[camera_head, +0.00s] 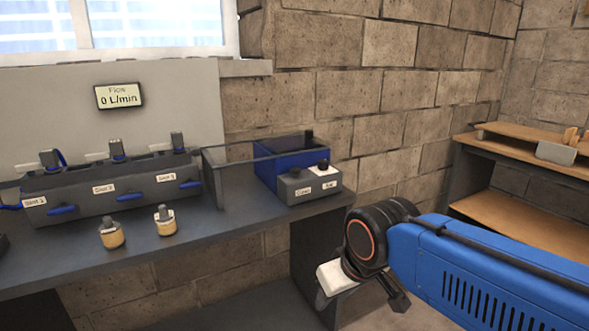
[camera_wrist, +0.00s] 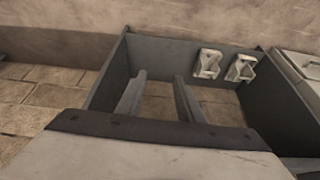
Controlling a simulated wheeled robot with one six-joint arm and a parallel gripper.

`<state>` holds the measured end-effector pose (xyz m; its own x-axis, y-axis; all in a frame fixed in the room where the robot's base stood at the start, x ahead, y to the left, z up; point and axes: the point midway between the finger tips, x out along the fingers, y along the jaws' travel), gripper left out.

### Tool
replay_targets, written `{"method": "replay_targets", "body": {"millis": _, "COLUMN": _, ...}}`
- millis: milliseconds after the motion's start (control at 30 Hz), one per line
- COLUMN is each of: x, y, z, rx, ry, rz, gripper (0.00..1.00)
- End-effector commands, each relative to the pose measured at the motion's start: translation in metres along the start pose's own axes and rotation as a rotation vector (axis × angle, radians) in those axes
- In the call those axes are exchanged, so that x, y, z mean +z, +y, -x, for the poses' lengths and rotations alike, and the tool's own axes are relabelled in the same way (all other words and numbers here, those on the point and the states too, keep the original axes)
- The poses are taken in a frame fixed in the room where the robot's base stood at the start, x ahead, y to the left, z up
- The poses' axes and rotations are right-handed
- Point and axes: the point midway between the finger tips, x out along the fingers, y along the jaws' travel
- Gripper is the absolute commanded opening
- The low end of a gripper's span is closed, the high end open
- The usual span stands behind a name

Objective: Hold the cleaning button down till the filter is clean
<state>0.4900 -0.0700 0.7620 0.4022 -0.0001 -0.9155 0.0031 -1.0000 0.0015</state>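A grey control box (camera_head: 310,187) stands at the right end of the bench. It has a dark button (camera_head: 295,172) and a pale-topped button (camera_head: 323,166); their small labels are hard to read, the left one looking like "Clean". A blue tank (camera_head: 285,158) stands behind it; its inside is mostly hidden. Two yellowish filters with grey tops, a left filter (camera_head: 111,235) and a right filter (camera_head: 165,221), stand on the bench front; I cannot tell whether they are clean. My gripper (camera_wrist: 158,85) is open and empty in the wrist view, apart from the buttons. In the head view it is low, right of the bench.
A slot rack (camera_head: 110,195) with blue levers sits on the bench (camera_head: 200,255). A display (camera_head: 119,96) above it reads 0 L/min. A wooden shelf unit (camera_head: 540,205) is at right. In the wrist view, pale brackets (camera_wrist: 207,64) are on a dark frame (camera_wrist: 160,55).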

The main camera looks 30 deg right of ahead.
Motion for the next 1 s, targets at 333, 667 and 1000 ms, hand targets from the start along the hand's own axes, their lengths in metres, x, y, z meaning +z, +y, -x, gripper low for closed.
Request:
{"method": "replay_targets", "body": {"millis": 333, "x": 0.0, "y": 0.0, "z": 0.0, "rx": 0.0, "ry": 0.0, "rz": 0.0, "gripper": 0.12}}
{"method": "replay_targets", "body": {"millis": 667, "x": 0.0, "y": 0.0, "z": 0.0, "rx": 0.0, "ry": 0.0, "rz": 0.0, "gripper": 0.0}}
{"method": "replay_targets", "body": {"millis": 1000, "x": 0.0, "y": 0.0, "z": 0.0, "rx": 0.0, "ry": 0.0, "rz": 0.0, "gripper": 0.0}}
